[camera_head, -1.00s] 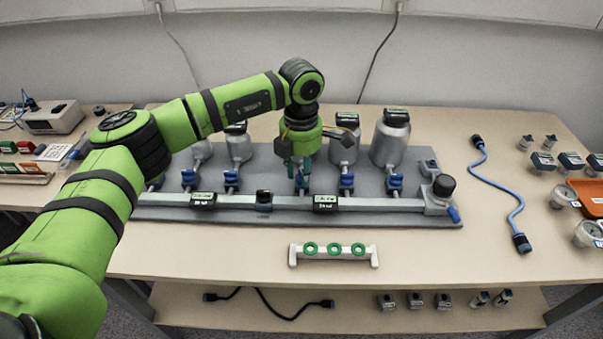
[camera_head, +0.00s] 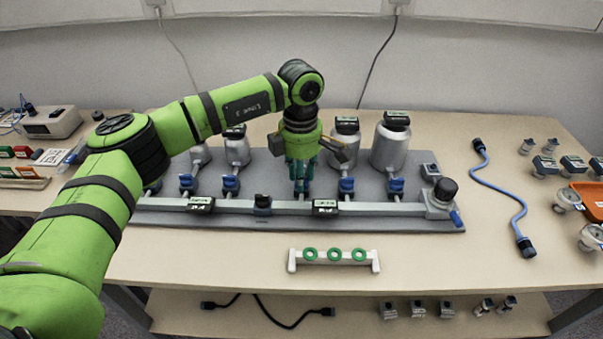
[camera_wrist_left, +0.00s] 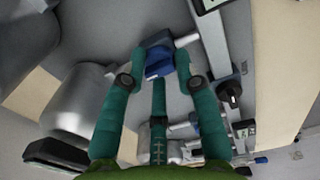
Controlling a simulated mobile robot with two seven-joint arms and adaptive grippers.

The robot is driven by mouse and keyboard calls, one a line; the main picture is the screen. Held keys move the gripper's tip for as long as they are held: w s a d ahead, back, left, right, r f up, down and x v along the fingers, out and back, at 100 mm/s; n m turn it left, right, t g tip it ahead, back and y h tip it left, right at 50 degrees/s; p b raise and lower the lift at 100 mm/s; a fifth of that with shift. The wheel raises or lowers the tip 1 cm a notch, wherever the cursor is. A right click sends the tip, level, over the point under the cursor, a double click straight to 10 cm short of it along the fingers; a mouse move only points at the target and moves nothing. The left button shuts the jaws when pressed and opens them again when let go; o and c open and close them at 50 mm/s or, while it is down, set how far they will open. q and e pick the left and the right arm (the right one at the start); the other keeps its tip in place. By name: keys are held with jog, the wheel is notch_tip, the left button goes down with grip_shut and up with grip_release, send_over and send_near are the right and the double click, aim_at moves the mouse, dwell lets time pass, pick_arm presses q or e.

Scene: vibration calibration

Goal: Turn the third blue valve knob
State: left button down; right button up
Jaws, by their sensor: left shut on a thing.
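A row of blue valve knobs runs along the grey manifold board (camera_head: 420,212). My left gripper (camera_head: 302,182) points down over the middle of the row, its teal fingers shut on a blue valve knob (camera_wrist_left: 158,62). In the left wrist view the fingers (camera_wrist_left: 160,82) stand around this knob, which is partly hidden by them in the head view. Other blue knobs show at the left (camera_head: 230,184) and at the right (camera_head: 347,186), apart from the gripper. My right gripper is in neither view.
Silver canisters (camera_head: 390,145) stand behind the knobs. A metal rail with labelled displays (camera_head: 326,207) runs in front. A white stand with green rings (camera_head: 334,256) sits at the table front. A blue cable (camera_head: 500,195) lies at the right.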

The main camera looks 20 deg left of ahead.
pick_arm(q)
jog(key=shift+s+a+f, duration=0.15)
jog(key=shift+s+f, duration=0.05)
jog(key=shift+f, duration=0.05)
jog(key=c, duration=0.9)
grip_release()
jog(key=shift+c, duration=0.2)
jog(key=shift+a+r, duration=0.1)
jog(key=shift+r, duration=0.05)
jog(key=shift+w+r, duration=0.1)
jog(key=shift+r, duration=0.15)
notch_tip(320, 180, up, 12)
jog(key=shift+f, duration=0.25)
